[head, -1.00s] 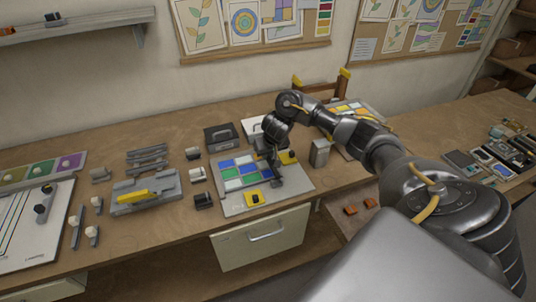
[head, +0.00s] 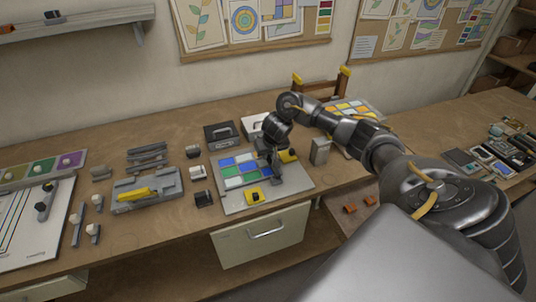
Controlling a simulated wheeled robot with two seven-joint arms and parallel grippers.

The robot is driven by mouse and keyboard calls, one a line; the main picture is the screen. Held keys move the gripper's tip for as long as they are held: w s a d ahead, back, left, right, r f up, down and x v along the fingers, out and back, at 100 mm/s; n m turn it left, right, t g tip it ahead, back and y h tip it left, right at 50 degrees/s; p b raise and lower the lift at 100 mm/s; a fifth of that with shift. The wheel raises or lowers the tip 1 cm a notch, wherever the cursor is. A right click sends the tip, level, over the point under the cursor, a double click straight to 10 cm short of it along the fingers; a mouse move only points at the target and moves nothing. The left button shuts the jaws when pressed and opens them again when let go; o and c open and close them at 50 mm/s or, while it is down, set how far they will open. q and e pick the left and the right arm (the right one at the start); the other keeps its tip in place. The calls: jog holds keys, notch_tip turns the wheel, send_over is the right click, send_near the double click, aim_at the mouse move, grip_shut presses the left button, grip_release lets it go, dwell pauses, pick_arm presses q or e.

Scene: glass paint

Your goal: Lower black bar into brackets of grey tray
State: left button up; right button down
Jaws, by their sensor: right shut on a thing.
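The grey tray (head: 228,204) lies on the bench and carries a grid of blue, green and white panes. Two yellow brackets stand on it, one near the front edge (head: 253,196) and one toward the back right (head: 288,155). My right gripper (head: 276,174) points down over the right part of the tray, between the brackets. It is shut on a dark piece, seemingly the black bar, which blends with the dark fingers. I cannot tell whether the bar touches the brackets. My left gripper is not in view.
A grey fixture with a yellow bar (head: 147,192) stands left of the tray, with small dark and white blocks (head: 199,172) between. A black case (head: 221,134) stands behind. A grey upright block (head: 320,151) is close on the right. The bench's front edge is near the tray.

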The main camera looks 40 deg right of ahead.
jog(key=shift+f+p, duration=0.25)
jog(key=shift+p, duration=0.05)
jog(key=shift+f, duration=0.25)
dwell(0.5)
jog(key=shift+f+b, duration=0.3)
jog(key=shift+f, duration=0.4)
jog(key=c, duration=1.3)
grip_release()
jog(key=shift+r, duration=0.1)
notch_tip(320, 180, up, 5)
jog(key=p, duration=0.6)
jog(key=shift+r, duration=0.95)
